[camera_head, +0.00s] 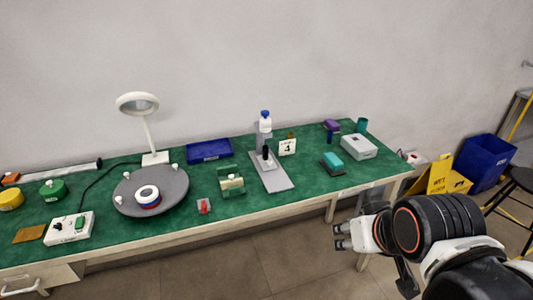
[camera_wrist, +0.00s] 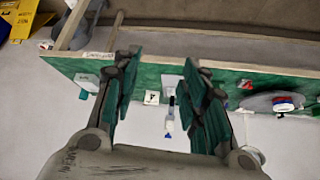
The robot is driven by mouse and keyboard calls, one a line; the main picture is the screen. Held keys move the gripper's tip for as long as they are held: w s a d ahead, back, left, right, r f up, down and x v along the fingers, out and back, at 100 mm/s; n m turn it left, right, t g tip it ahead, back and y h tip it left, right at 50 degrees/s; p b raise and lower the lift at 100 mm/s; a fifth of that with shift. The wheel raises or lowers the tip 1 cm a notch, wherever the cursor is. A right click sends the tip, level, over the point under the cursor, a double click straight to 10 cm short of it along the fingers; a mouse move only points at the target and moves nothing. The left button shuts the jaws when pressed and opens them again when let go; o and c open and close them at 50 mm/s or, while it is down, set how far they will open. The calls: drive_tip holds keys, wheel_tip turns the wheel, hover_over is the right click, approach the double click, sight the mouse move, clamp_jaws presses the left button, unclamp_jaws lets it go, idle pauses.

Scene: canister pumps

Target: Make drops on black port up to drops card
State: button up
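The drops card (camera_head: 288,147), white with a black "4", stands on the green bench right of a grey stand (camera_head: 278,180). A white bottle with a blue top (camera_head: 265,124) is upright at the back of the stand. A small black part (camera_head: 266,154), perhaps the black port, is below and in front of the bottle. In the wrist view the card (camera_wrist: 152,97) and bottle (camera_wrist: 168,126) appear between my fingers, beyond them. My gripper (camera_head: 340,237) is open and empty, off the bench's front right; its fingers also frame the wrist view (camera_wrist: 162,95).
A grey round turntable (camera_head: 175,199) with a ringed piece and a magnifier lamp (camera_head: 138,104) are left. A blue tray (camera_head: 209,150) and green block (camera_head: 231,182) are nearer the stand. A white box (camera_head: 358,147) and teal-topped block (camera_head: 332,162) are right.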

idle(0.4)
clamp_jaws()
idle(1.2)
